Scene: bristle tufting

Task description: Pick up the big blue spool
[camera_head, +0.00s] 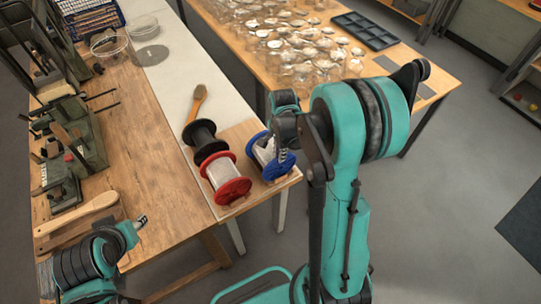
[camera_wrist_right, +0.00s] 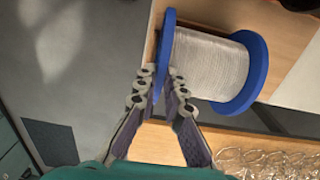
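The big blue spool (camera_head: 265,158) has blue flanges and pale filament. It lies on its side at the table corner, right of a red spool (camera_head: 233,190) and a black spool (camera_head: 203,134). In the right wrist view the blue spool (camera_wrist_right: 257,70) shows closely. My right gripper (camera_wrist_right: 160,88) has its fingertips on either side of the near flange; whether they press on it cannot be told. In the head view my right gripper (camera_head: 284,152) is at the spool, partly hidden by my arm. My left gripper (camera_head: 139,222) is low at the left, away from the spools.
A wooden-handled brush (camera_head: 198,100) lies behind the spools. Green fixtures (camera_head: 75,135) and a wooden paddle (camera_head: 78,213) are at the left. A second table (camera_head: 222,16) holds many clear dishes (camera_head: 300,50) and a dark tray (camera_head: 365,31). The middle of the left table is clear.

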